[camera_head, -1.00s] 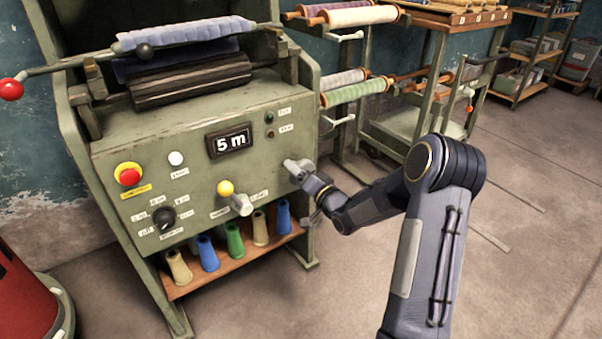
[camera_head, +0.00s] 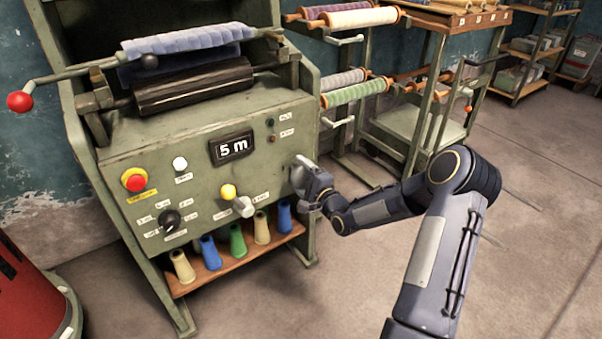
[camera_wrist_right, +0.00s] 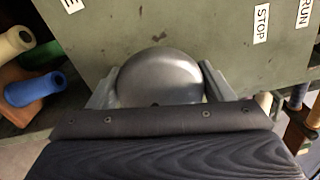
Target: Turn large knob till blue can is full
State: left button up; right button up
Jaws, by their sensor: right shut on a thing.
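A large, round, grey knob (camera_wrist_right: 160,76) sits at the right side of the green machine's front panel (camera_head: 200,190). In the wrist view my right gripper (camera_wrist_right: 160,92) is shut on this knob, with a finger on each side of it. In the head view my right gripper (camera_head: 302,176) is against the panel's right edge and mostly hides the knob. My left gripper is not in view. I see no blue can; the blue things on the low shelf are cones (camera_head: 210,253).
The panel has a "5 m" display (camera_head: 232,147), a red button (camera_head: 135,180), a black dial (camera_head: 168,219) and a yellow-tipped lever (camera_head: 240,205). A red drum (camera_head: 28,295) stands at lower left. A rack of fabric rolls (camera_head: 355,92) stands behind. Floor at right is clear.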

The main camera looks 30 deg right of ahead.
aim_at(304, 178)
jog(key=shift+m+p, duration=0.3)
jog(key=shift+m, duration=0.6)
jog(key=o, duration=1)
jog(key=s, duration=0.2)
jog(key=s+p, duration=0.1)
jog(key=s, duration=0.3)
jog(key=shift+s+d+p, duration=0.25)
jog(key=shift+d+p, duration=0.05)
jog(key=shift+p, duration=0.05)
jog(key=shift+s, duration=0.65)
